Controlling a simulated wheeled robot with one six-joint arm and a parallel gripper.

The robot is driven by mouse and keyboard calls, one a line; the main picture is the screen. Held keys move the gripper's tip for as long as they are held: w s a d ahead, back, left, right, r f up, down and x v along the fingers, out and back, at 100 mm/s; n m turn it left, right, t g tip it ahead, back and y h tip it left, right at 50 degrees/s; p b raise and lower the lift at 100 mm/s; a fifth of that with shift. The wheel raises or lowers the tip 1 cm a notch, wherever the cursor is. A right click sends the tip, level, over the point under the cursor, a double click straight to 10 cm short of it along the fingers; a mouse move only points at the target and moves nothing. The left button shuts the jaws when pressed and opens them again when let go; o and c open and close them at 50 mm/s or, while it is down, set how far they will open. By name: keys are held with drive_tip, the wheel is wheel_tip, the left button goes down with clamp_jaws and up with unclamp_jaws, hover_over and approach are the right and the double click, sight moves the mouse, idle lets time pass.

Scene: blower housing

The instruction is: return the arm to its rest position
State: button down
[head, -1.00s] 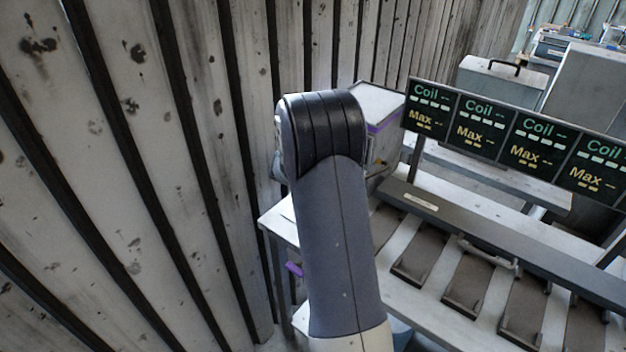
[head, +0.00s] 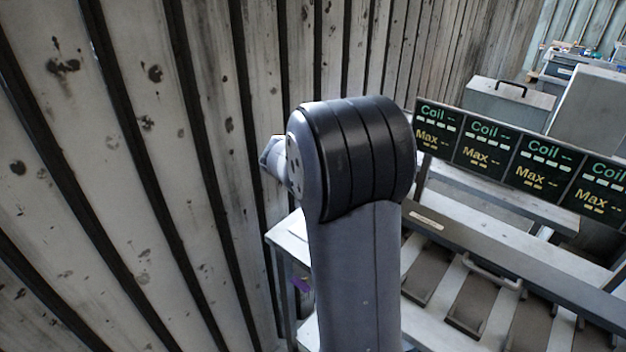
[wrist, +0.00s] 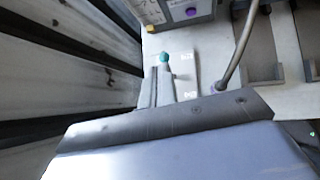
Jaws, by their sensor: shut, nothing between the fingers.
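My arm (head: 355,240) stands upright in the middle of the head view, its black-banded joint on top. A small grey part of the arm shows left of this joint; the gripper itself is hidden in that view. In the wrist view my gripper (wrist: 160,72) shows as narrow grey fingers close together beyond the wide grey gripper body. It is shut, and I see nothing held. A small teal knob (wrist: 164,57) shows right at the fingertips; I cannot tell whether they touch it.
A ribbed, stained wall (head: 150,180) fills the left side. At right are a bench with slotted bays (head: 470,300) and a coil display board (head: 535,160). The wrist view shows a grey box with a purple button (wrist: 191,12) and a cable (wrist: 240,50).

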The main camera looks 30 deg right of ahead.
drive_tip(key=w+f+b, duration=0.1)
drive_tip(key=f, duration=0.3)
drive_tip(key=w+d+f+b, duration=0.1)
drive_tip(key=f+b, duration=0.1)
drive_tip(key=f, duration=0.2)
drive_tip(key=w+f+b, duration=0.1)
drive_tip(key=f+b, duration=0.1)
drive_tip(key=f, duration=0.2)
drive_tip(key=shift+w+d+f, duration=0.25)
drive_tip(key=shift+d+f, duration=0.05)
drive_tip(key=shift+f, duration=0.1)
drive_tip(key=shift+s+a+r+h+b, duration=0.15)
drive_tip(key=shift+a+h+b, duration=0.25)
drive_tip(key=shift+b, duration=0.8)
drive_tip(key=shift+a, duration=0.1)
drive_tip(key=shift+r, duration=0.15)
